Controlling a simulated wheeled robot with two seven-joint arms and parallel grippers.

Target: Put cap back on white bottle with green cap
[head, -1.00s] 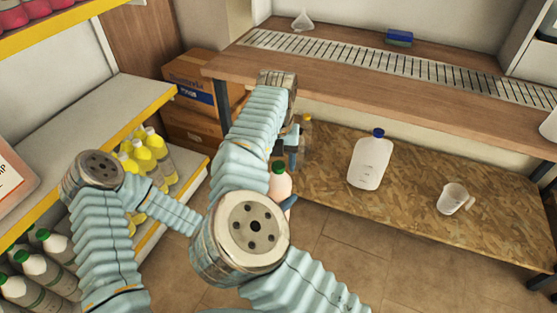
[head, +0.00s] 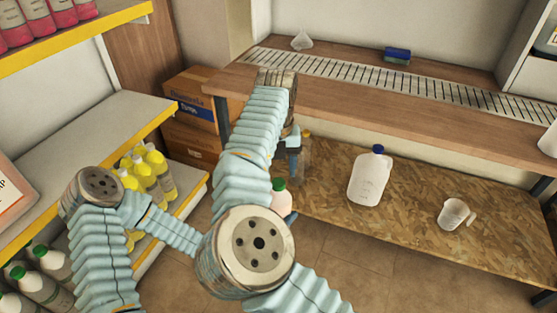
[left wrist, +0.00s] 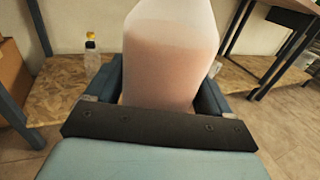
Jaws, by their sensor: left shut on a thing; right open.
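The white bottle (head: 282,203), with pinkish contents, is partly hidden behind my right arm in the head view. Its green cap (head: 279,184) shows at the top of the bottle; I cannot tell whether it is fully seated. My left gripper (head: 289,217) is shut on the bottle, mostly hidden in the head view. In the left wrist view the bottle body (left wrist: 168,65) stands upright between the fingers, and its top is out of frame. My right gripper (head: 291,160) is open, just above and beside the cap, partly hidden by its own arm.
A white jug with a blue cap (head: 370,180) and a clear cup (head: 455,214) stand on the low chipboard shelf (head: 415,215). A clear bottle (left wrist: 91,55) stands behind my left gripper. A wooden counter (head: 400,100) overhangs the shelf. Yellow bottles (head: 150,170) stand at left.

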